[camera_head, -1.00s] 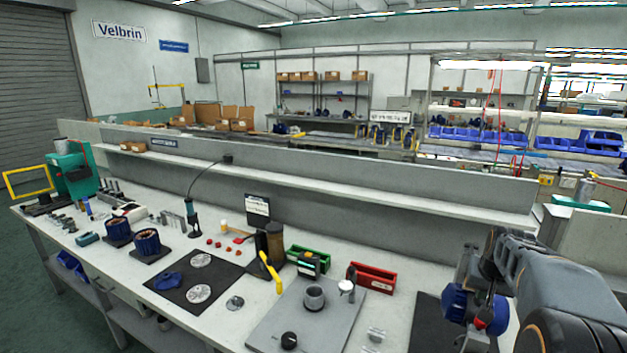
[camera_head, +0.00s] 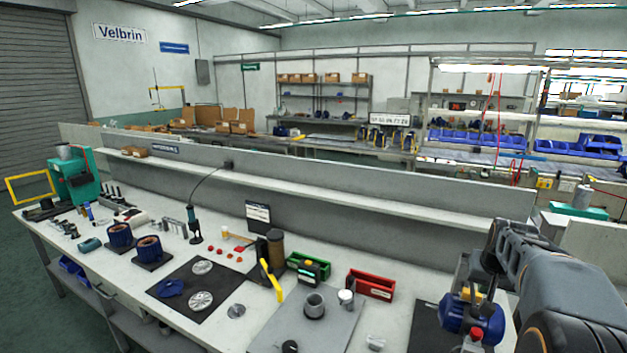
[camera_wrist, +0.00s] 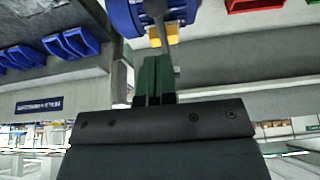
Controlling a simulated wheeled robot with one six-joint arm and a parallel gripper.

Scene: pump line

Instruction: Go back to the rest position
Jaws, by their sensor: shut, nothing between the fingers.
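My gripper (camera_wrist: 155,78) shows in the wrist view as two dark green fingers pressed together, with nothing between them. A blue pump (camera_wrist: 150,14) with yellow parts is at the top of that view, just beyond the fingertips. I cannot tell whether they touch it. In the head view the blue pump (camera_head: 458,312), with red and yellow parts, is at the lower right by a black mat (camera_head: 428,322). My arm comes in from the right beside it, and the fingertips are hard to make out there.
A red bin (camera_head: 371,288) and a green bin (camera_head: 308,266) stand left of the pump. A grey plate (camera_head: 325,335) holds a round dark fixture. Motor windings, discs and small parts lie further left on the bench. A low wall (camera_head: 330,203) runs behind the bench.

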